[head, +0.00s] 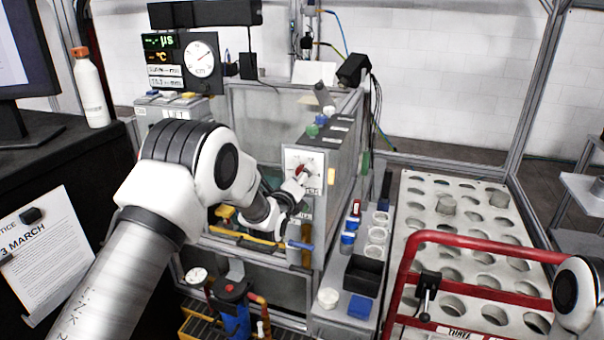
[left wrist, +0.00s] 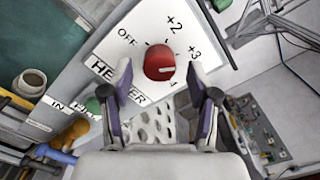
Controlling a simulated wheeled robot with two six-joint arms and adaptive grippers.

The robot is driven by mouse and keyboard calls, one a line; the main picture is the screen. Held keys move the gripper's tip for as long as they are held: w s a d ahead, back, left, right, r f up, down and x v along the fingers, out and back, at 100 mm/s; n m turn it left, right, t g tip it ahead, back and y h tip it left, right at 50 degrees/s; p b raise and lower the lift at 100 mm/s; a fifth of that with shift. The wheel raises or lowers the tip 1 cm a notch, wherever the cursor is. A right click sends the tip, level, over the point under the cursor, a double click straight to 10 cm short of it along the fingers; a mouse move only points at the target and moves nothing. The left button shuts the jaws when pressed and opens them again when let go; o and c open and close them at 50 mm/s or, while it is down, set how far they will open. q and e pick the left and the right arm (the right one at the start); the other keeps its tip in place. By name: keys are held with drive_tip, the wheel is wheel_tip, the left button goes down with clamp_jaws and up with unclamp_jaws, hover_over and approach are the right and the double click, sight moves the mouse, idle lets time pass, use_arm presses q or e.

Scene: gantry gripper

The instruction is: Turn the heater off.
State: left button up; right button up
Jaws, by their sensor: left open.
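The heater knob (left wrist: 160,62) is round and red with a white mark on it. It sits on a white plate (left wrist: 130,22) lettered HEATER, with OFF at upper left and +2, +3 and 4 around the right side. The mark points to the right, toward the +3 and 4 side. In the head view the knob (head: 301,170) shows on the front of a grey box. My left gripper (left wrist: 158,72) is open, with one finger on each side of the knob and no clear contact. It also shows in the head view (head: 296,184), partly covering the plate.
A red rail (head: 470,243) and a white rack with round holes (head: 420,195) stand at right. A gauge panel (head: 183,60) is behind.

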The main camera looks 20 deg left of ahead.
use_arm(q)
drive_tip(key=shift+w+a+r, duration=0.1)
drive_tip(key=shift+w+a, duration=0.05)
drive_tip(key=shift+w, duration=0.3)
clamp_jaws()
